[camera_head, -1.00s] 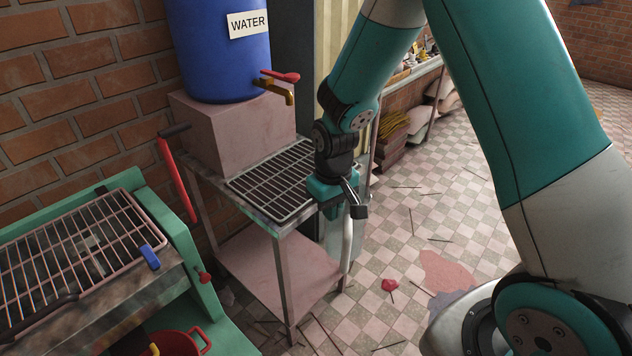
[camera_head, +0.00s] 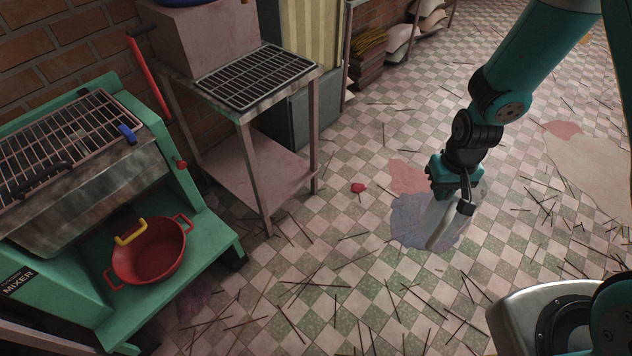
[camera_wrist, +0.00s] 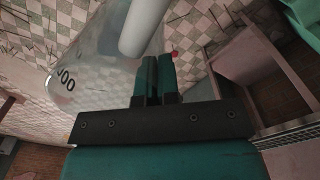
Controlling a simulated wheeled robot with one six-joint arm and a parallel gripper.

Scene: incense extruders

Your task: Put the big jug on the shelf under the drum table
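The big jug (camera_head: 432,208) is clear, with a thick whitish handle. It hangs from my gripper (camera_head: 462,200) above the tiled floor, right of the table. In the wrist view the jug (camera_wrist: 88,72) shows part of a printed number, and its handle (camera_wrist: 144,28) is at the fingertips (camera_wrist: 158,62). The fingers are close together and shut on the handle. The drum table (camera_head: 246,120) has a grille on top and a bare pinkish lower shelf (camera_head: 243,180). The blue drum (camera_head: 185,2) is almost wholly out of view above its block.
A green mixer stand (camera_head: 200,222) with a red pan (camera_head: 150,252) is left of the table. Table legs (camera_head: 314,135) bound the shelf. A dark cabinet (camera_head: 312,115) stands behind. Thin sticks and a small red object (camera_head: 357,187) lie on otherwise open floor.

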